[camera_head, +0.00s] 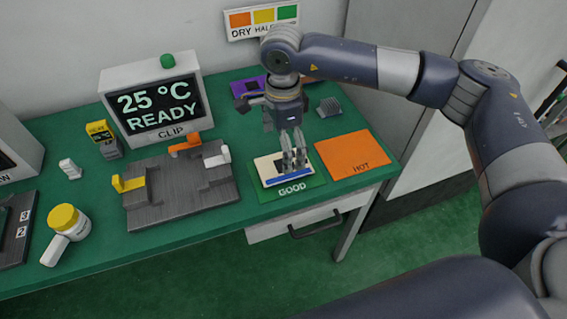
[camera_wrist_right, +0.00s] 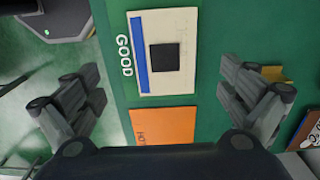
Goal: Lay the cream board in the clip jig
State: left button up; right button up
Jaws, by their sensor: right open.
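The cream board (camera_head: 266,167) lies flat on the green GOOD mat (camera_head: 308,187). In the right wrist view the board (camera_wrist_right: 182,75) shows a blue strip along one side and a dark square chip. My right gripper (camera_head: 292,160) is above the board, partly hiding it in the head view. In the wrist view its fingers (camera_wrist_right: 160,85) are spread wide with nothing between them. The grey clip jig (camera_head: 180,207) stands left of the mat, with no board on it. It has a yellow clip (camera_head: 130,184), an orange clip (camera_head: 185,146) and a white clip (camera_head: 218,157). My left gripper is not in view.
A screen (camera_head: 155,100) reading 25 °C READY stands behind the jig. An orange HOT mat (camera_head: 352,154) lies right of the GOOD mat. A purple item (camera_head: 248,88) and small grey block (camera_head: 329,107) are behind the gripper.

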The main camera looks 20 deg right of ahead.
jog(key=f, duration=0.2)
jog(key=f+p, duration=0.1)
jog(key=f, duration=0.3)
jog(key=shift+w+d+f, duration=0.25)
jog(key=shift+w+f, duration=0.1)
jog(key=c, duration=1.2)
